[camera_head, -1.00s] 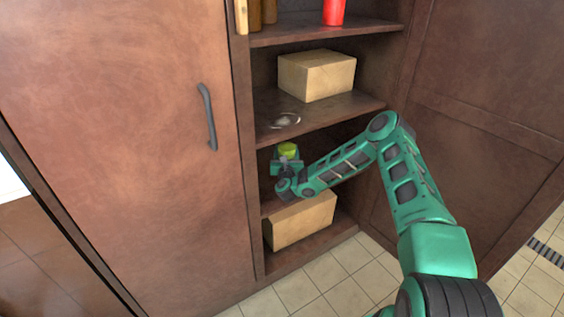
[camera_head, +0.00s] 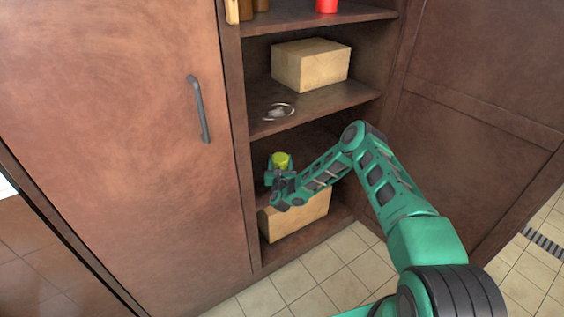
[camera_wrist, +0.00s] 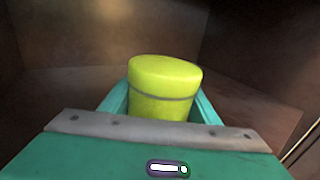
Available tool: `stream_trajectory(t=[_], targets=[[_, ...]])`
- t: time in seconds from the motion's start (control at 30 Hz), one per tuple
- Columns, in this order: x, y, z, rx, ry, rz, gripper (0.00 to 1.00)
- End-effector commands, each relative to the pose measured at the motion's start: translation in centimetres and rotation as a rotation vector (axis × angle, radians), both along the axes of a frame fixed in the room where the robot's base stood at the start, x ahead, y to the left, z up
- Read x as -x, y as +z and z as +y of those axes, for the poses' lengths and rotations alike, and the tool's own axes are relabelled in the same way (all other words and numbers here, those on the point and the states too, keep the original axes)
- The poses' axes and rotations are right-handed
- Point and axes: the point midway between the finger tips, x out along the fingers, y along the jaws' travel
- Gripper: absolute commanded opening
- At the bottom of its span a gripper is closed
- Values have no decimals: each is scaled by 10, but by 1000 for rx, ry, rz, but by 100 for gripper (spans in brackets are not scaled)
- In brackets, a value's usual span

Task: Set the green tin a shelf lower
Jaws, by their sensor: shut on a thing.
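The green tin (camera_head: 281,159) is a short yellow-green cylinder with a grey band around it. It also shows in the wrist view (camera_wrist: 163,88), upright between the two teal fingers. My gripper (camera_head: 279,172) is shut on the tin inside the cabinet, in the bay below the shelf (camera_head: 335,101) with the pale ring mark. In the wrist view my gripper (camera_wrist: 160,105) hides the tin's lower part, so I cannot tell whether its base touches the board below.
A cardboard box (camera_head: 311,64) stands on the shelf above. Another box (camera_head: 295,217) stands at the cabinet bottom, below my gripper. A red can (camera_head: 327,5) is on the top shelf. A closed door with a handle (camera_head: 198,109) is at left. The bay around the tin looks clear.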

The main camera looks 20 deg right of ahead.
Motion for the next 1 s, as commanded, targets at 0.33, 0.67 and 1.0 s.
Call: stream_trajectory(t=[0.33,0.67,1.0], targets=[[0,-1,0,0,0,0,74],[1,1,0,0,0,1,74],[55,1,15,-1,3,3,74]])
